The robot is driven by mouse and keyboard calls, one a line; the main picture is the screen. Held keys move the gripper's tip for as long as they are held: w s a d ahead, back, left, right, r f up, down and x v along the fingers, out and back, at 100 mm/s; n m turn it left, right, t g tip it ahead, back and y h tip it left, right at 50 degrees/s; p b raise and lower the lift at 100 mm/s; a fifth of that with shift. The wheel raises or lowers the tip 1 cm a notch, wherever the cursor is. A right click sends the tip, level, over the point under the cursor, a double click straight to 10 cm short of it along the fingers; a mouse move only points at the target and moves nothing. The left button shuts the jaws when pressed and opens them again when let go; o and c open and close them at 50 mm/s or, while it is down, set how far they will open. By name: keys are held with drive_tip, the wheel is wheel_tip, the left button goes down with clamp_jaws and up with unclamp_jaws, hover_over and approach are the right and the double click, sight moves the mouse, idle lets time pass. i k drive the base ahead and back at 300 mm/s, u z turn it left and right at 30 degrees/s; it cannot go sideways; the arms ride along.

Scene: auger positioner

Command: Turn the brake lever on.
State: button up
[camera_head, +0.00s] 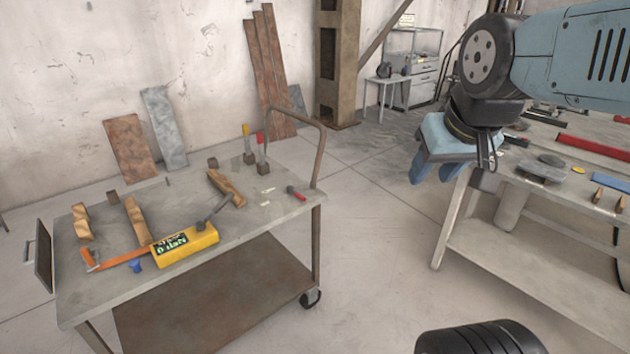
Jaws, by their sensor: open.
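I cannot tell for sure which thing is the brake lever. On the metal cart (95,290) at the left, a yellow-handled upright piece (246,140) and a red-handled one (261,143) stand on small dark blocks near the back edge. A yellow box with a dark label (200,243) lies at the cart's front, with a grey bar (212,212) slanting up from it. My gripper (434,174) is at the upper right, light blue, pointing down with its fingers apart and nothing seen between them. It is well right of the cart and apart from these things.
A workbench (575,195) with flat metal parts and red bars stands at the right, near my gripper. The cart has a curved push handle (318,145). Wood pieces (137,220) and a small red-tipped tool (296,193) lie on it. Clear floor (385,240) separates cart and bench.

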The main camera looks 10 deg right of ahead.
sight(289, 189)
drive_tip(key=z, duration=0.1)
drive_tip(key=i, duration=1.1)
drive_tip(key=u, duration=0.65)
